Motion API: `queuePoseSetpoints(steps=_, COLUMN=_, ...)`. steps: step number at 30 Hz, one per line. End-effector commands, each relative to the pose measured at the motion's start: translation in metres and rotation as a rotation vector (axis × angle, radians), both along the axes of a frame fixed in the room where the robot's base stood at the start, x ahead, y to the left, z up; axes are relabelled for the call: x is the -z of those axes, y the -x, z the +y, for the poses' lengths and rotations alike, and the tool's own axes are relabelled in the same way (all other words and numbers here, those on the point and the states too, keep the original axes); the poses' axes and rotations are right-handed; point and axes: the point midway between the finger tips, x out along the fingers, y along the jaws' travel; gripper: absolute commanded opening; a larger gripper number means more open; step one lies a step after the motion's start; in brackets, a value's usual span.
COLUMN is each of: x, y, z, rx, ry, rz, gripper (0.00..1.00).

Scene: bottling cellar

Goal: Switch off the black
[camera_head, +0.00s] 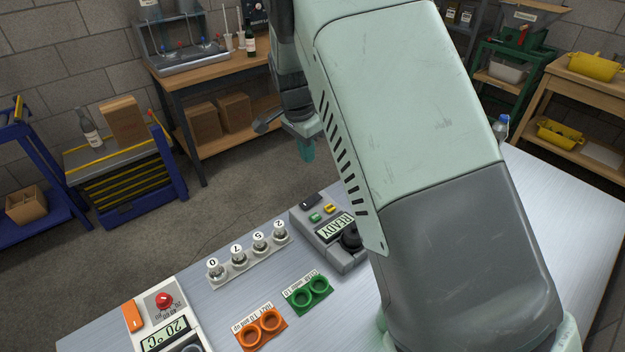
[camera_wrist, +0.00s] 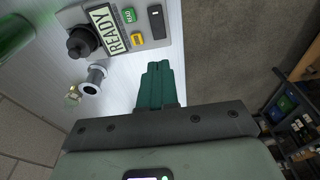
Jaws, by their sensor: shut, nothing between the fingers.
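A grey console (camera_head: 329,248) stands on the metal-topped table, with a READY display, a black knob (camera_head: 350,240), a green button and a yellow button. A black rocker switch (camera_head: 311,201) sits at its far corner. In the wrist view the black switch (camera_wrist: 156,21) shows at the top, beside the green button; which way it is tipped I cannot tell. My gripper (camera_head: 307,150) hangs beyond the table's far edge, apart from the console. In the wrist view its green fingers (camera_wrist: 160,88) are shut and empty, a little below the switch in the picture.
Numbered metal pegs (camera_head: 239,261), green rings (camera_head: 309,294), orange rings (camera_head: 262,328) and a second console with an orange switch (camera_head: 133,317) are on the table. A bottle (camera_head: 501,128) stands at its right. My arm covers much of the table's right side.

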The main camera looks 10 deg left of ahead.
Motion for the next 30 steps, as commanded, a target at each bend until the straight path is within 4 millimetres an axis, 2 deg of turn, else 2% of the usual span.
queuePoseSetpoints(steps=5, x=0.023, y=-0.002, z=-0.004, rx=0.001, ry=0.002, rz=0.005, gripper=0.0)
queuePoseSetpoints(steps=18, x=0.111, y=-0.011, z=-0.013, rx=-0.001, ry=0.001, rz=0.004, gripper=0.0)
queuePoseSetpoints(steps=24, x=0.131, y=-0.015, z=-0.015, rx=0.0, ry=0.0, rz=0.001, gripper=0.0)
queuePoseSetpoints(steps=30, x=0.136, y=-0.015, z=-0.016, rx=0.0, ry=-0.001, rz=0.001, gripper=0.0)
